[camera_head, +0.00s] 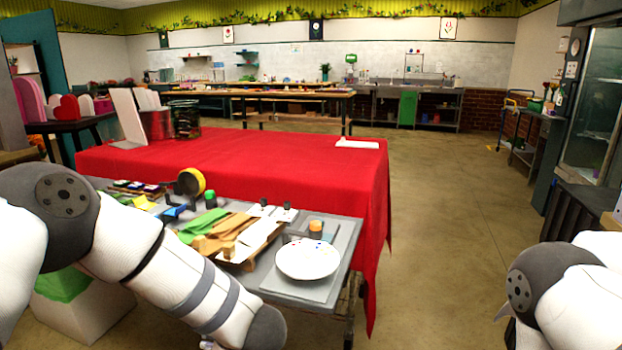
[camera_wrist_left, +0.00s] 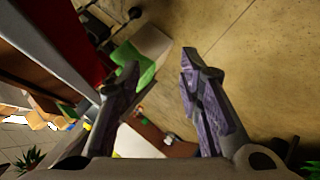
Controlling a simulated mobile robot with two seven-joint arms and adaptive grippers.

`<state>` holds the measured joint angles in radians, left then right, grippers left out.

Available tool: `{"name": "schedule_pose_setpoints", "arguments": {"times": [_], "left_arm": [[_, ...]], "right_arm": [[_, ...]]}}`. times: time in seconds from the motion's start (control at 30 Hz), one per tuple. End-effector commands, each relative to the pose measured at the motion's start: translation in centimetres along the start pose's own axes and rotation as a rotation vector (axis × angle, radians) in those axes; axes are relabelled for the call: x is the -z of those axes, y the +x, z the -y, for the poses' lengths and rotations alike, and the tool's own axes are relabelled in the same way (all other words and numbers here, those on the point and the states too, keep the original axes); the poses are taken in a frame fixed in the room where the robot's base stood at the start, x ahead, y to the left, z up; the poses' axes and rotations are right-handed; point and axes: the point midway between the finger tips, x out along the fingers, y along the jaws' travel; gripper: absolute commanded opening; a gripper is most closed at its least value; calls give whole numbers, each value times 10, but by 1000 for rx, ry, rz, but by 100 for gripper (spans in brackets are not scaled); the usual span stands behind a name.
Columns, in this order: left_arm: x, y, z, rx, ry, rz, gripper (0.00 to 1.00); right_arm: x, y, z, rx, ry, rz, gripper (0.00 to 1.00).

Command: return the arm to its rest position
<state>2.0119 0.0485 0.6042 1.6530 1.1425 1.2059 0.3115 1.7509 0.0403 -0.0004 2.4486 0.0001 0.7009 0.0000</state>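My left gripper (camera_wrist_left: 160,62) shows in the left wrist view with its two dark, purple-tinted fingers spread wide apart. Nothing is between them, and bare floor and a green item lie behind. In the head view my left arm (camera_head: 165,265) comes in from the left and slants down to the bottom edge, in front of the worktable. Its gripper is out of that view. My right arm (camera_head: 560,290) is at the lower right, over the floor, and its gripper is not visible.
A table with a red cloth (camera_head: 250,155) stands ahead. A grey worktable (camera_head: 345,255) before it holds a white plate (camera_head: 307,259), brown and green sheets and a yellow tape roll (camera_head: 190,182). A white box (camera_head: 90,318) with green on top is beside my left arm.

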Motion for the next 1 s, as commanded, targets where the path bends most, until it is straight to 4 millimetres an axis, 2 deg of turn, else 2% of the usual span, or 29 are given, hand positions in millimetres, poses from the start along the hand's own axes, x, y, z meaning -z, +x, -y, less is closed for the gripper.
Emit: {"name": "schedule_pose_setpoints", "arguments": {"times": [0.03,0.07,0.1,0.17,0.2,0.3,0.4,0.5,0.6,1.0], "left_arm": [[-6,13,47,-21,245,75,33],[-9,17,76,-30,388,132,33],[-12,19,115,-28,564,211,33],[-9,15,174,-9,794,334,33],[-4,7,212,13,929,420,33],[18,-24,299,84,1204,638,33],[46,-60,362,155,1385,830,33],[68,-90,397,203,1485,964,33],[79,-105,412,225,1528,1031,33],[80,-107,414,226,1533,1041,33]], "right_arm": [[0,0,0,0,0,1,0],[-1,-1,0,0,0,1,0],[-1,-1,0,0,-1,1,0],[-1,-1,0,1,-1,1,0],[-1,-1,0,1,-1,0,0],[0,-1,0,0,0,0,0],[0,-1,0,0,0,0,0],[0,-1,0,1,0,0,0],[0,-1,0,1,0,0,0],[-1,-1,0,1,0,0,0]]}}
